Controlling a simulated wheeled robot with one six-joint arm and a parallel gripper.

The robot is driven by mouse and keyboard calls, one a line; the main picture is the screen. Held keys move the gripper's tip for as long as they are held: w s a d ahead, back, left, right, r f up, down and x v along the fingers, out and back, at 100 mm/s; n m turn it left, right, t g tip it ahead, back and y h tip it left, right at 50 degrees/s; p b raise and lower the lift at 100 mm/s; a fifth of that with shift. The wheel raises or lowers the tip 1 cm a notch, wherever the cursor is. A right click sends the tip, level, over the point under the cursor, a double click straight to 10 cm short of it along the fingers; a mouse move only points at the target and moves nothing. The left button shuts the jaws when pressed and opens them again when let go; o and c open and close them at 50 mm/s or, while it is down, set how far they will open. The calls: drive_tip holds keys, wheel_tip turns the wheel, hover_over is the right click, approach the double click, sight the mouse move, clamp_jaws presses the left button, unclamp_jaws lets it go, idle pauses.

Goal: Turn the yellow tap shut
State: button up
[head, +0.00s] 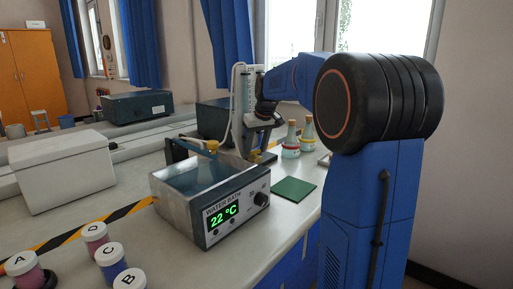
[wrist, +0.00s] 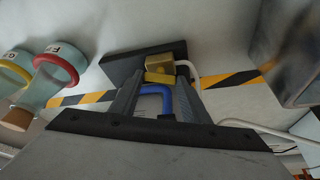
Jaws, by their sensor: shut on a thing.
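The yellow tap (wrist: 159,77) shows in the wrist view between my two fingertips, in front of a brass-coloured block on a dark base plate (wrist: 118,68). My gripper (wrist: 158,86) is shut on it, one finger on each side. A blue bent piece (wrist: 155,90) also lies between the fingers, nearer the palm. In the head view my arm reaches down behind the water bath, and a small yellow-brown part (head: 255,156) shows low beside the bath. The fingers' contact is not clear in the head view. How far the tap is turned cannot be told.
The water bath (head: 228,228), reading 22 °C, stands close beside the tap. Flasks with red and yellow rings (wrist: 58,68) stand on the other side. A green mat (head: 294,189) lies in front. Lettered jars (head: 110,257) and a white box (head: 65,172) are at left. A pale hose (wrist: 245,124) runs nearby.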

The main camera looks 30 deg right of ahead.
drive_tip(key=o, duration=1)
drive_tip(key=shift+o, duration=0.2)
drive_tip(key=shift+r, duration=0.15)
drive_tip(key=v, duration=1.7)
drive_tip(key=shift+s, duration=0.1)
